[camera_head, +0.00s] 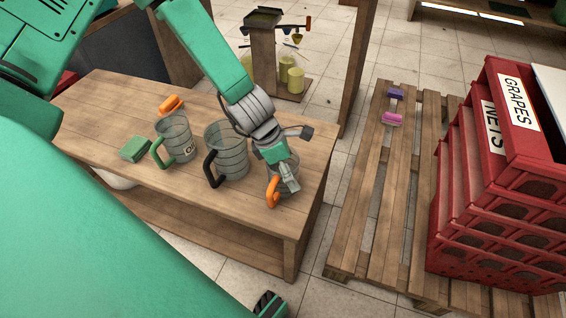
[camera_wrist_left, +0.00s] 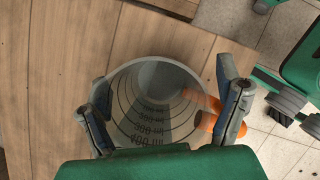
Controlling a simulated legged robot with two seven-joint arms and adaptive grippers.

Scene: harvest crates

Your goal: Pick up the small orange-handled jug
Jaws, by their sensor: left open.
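The small clear jug with the orange handle (camera_head: 274,191) stands near the right end of the wooden table, partly hidden by my left gripper (camera_head: 292,160). In the left wrist view the jug (camera_wrist_left: 150,108) is seen from above, with volume marks inside and its orange handle (camera_wrist_left: 206,118) on the right. My left gripper (camera_wrist_left: 163,100) is open there, with one finger on each side of the jug; I cannot tell whether they touch it. A dark-tipped part at the bottom edge of the head view may be my right gripper (camera_head: 268,303); its jaws are unclear.
A larger black-handled jug (camera_head: 228,153) stands close left of the orange-handled one, then a green-handled jug (camera_head: 175,140). A green block (camera_head: 135,148) and an orange item (camera_head: 171,104) lie on the table (camera_head: 235,228). Red crates (camera_head: 480,190) stand on a pallet (camera_head: 372,160) at right.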

